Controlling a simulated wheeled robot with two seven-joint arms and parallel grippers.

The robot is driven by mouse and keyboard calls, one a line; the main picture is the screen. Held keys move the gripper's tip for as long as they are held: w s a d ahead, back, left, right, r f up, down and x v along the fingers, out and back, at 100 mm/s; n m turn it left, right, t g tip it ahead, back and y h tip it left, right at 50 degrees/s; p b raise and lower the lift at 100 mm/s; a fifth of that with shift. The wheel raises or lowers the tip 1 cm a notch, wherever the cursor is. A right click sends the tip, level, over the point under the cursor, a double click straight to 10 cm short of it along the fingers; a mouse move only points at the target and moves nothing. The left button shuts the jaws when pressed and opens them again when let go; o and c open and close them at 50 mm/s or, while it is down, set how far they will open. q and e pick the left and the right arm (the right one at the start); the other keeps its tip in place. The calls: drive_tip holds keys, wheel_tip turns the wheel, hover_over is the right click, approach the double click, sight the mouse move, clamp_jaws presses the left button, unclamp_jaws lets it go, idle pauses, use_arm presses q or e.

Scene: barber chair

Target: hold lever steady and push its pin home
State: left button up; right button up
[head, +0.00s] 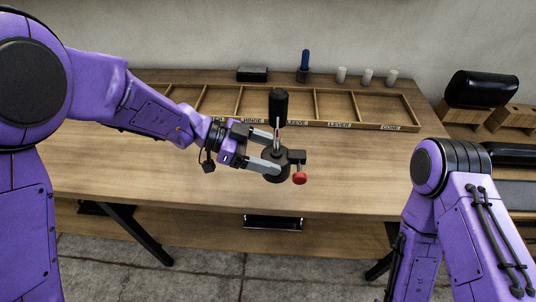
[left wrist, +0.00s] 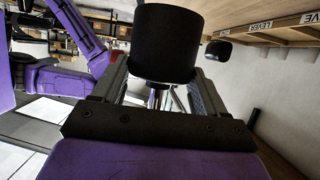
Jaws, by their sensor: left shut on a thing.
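The lever has a black cylindrical grip (head: 278,103) on top, a thin metal shaft (head: 277,136) and a dark round base (head: 278,171). A red knob (head: 299,178), which looks like the head of the pin, sits at the base's right front side. My left gripper (head: 275,152) is shut on the lever low down, above the middle of the table, with the grip pointing up. In the left wrist view the black grip (left wrist: 167,45) fills the top middle and hides most of the hold. How deep the pin sits cannot be told. My right gripper is out of view.
A wooden compartment tray (head: 340,126) with labels, including LEVER and CONE, lies along the back of the wooden table (head: 170,180). Behind it stand a black box (head: 252,74), a blue-handled tool (head: 305,62) and several white cups (head: 367,76). The table's front is clear.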

use_arm(q)
drive_tip(key=shift+w+a+f+b, duration=0.1)
drive_tip(key=shift+w+f+b, duration=0.6)
drive_tip(key=shift+w+f, duration=0.8)
drive_tip(key=shift+w+a+f+b, duration=0.1)
drive_tip(key=shift+w+f+b, duration=0.55)
drive_tip(key=shift+w+f, duration=0.85)
drive_tip(key=shift+w+a+f+b, duration=0.1)
drive_tip(key=shift+w+f+b, duration=0.6)
drive_tip(key=shift+w+f, duration=0.8)
drive_tip(key=shift+w+r, duration=0.3)
drive_tip(key=shift+w, duration=0.3)
drive_tip(key=shift+s+f, duration=0.1)
drive_tip(key=shift+f, duration=0.55)
drive_tip(key=o, duration=1.6)
